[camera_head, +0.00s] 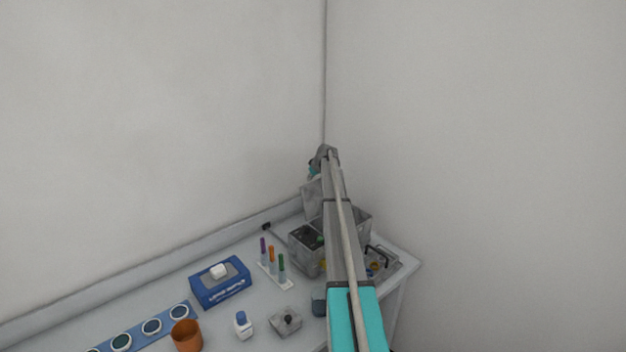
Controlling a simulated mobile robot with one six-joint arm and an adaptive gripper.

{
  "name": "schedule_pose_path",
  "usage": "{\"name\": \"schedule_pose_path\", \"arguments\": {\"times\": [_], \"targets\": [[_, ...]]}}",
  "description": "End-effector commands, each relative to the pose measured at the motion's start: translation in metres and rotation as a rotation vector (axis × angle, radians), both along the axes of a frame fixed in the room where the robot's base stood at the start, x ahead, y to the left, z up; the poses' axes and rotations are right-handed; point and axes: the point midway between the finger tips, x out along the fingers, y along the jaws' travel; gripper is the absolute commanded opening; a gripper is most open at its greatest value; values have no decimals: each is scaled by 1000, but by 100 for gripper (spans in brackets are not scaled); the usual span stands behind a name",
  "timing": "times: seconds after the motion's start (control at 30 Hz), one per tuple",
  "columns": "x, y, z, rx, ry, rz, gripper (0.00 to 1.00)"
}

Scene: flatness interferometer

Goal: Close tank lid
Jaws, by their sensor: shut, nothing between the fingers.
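The tank (305,260) is a grey metal box at the back right of the bench, with an open top and dark contents inside. A grey panel (311,201) that looks like its lid stands raised at the tank's back edge. My arm crosses in front of the right part of the tank and hides some of it and of the panel. The arm's far joint is above the panel in the picture. My gripper does not show; the arm seems to hide it, so its distance to the lid cannot be told.
A rack of colored tubes (273,268), a blue tissue box (220,283), a white bottle (243,325), an orange cup (187,336) and a small grey block (285,320) stand left of my arm. A tray with a black handle (377,250) lies right. Walls close the corner behind.

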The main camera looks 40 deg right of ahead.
Motion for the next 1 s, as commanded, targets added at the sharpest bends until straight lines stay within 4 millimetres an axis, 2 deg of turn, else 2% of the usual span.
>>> {"name": "schedule_pose_path", "arguments": {"times": [0.03, 0.1, 0.3, 0.7, 0.73, 1.0], "targets": [[-13, 0, 3, 0, 1, -2, 0], [-21, 0, 3, 0, 0, -2, 0], [-35, -1, 4, 1, 0, -1, 0], [-37, -1, 4, 0, 0, 0, 0], [-35, -12, 4, 1, 0, -1, 0], [-37, 3, 5, 2, -11, 5, 0]]}}
